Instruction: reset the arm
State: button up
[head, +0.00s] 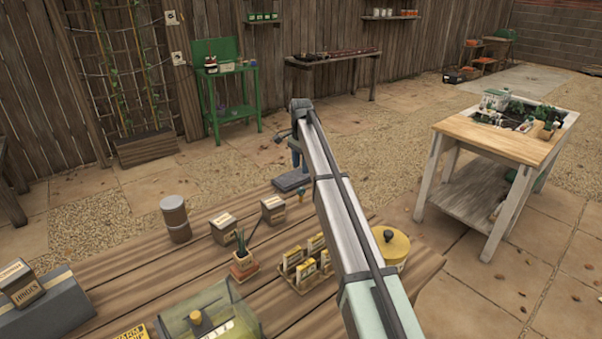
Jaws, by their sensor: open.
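My arm rises from the bottom right to a dark joint near the middle of the head view. I see nothing held.
The table holds a lidded tin (175,218), two small boxes (223,228), a potted plant (244,266), a tray of yellow packets (305,268), a yellow-lidded pot (392,245), a clear-covered box (210,318) and a grey case (45,306). A potting bench (490,140) stands right.

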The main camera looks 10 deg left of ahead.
jog(key=shift+r, duration=0.35)
